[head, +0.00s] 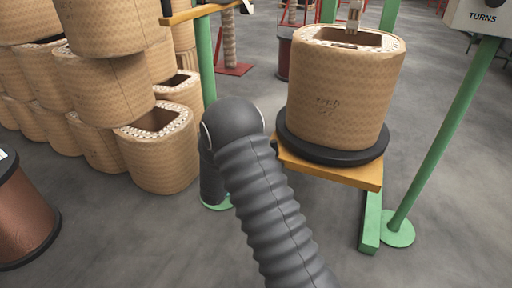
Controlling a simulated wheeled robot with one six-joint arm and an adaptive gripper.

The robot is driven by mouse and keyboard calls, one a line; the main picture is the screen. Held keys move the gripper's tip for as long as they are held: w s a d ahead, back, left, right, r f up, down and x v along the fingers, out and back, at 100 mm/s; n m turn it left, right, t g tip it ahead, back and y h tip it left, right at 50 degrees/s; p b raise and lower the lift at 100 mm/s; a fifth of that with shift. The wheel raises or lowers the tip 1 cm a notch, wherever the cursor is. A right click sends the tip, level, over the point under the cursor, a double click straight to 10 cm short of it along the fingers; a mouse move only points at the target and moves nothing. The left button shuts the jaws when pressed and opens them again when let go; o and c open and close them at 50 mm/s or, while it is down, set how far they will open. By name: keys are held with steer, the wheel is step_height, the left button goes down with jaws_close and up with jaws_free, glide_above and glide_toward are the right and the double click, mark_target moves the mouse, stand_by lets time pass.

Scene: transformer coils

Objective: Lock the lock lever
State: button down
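I cannot make out a lock lever in the head view. A large tan coil (340,98) stands upright on a black round plate (335,148), which rests on an orange support (330,172). A pale vertical part (354,14) reaches down to the coil's open top; its upper end is cut off by the frame edge. My grey sleeved arm rises from the bottom and bends left of the coil, apart from it in the picture. My gripper cannot be seen, so its state and any hold are hidden.
Stacked tan coils (160,150) fill the left. A copper-coloured drum (24,222) stands at the lower left. Green posts (445,135) flank the coil, with a box marked TURNS (480,16) at upper right. Bare grey floor shows at the lower right and lower left.

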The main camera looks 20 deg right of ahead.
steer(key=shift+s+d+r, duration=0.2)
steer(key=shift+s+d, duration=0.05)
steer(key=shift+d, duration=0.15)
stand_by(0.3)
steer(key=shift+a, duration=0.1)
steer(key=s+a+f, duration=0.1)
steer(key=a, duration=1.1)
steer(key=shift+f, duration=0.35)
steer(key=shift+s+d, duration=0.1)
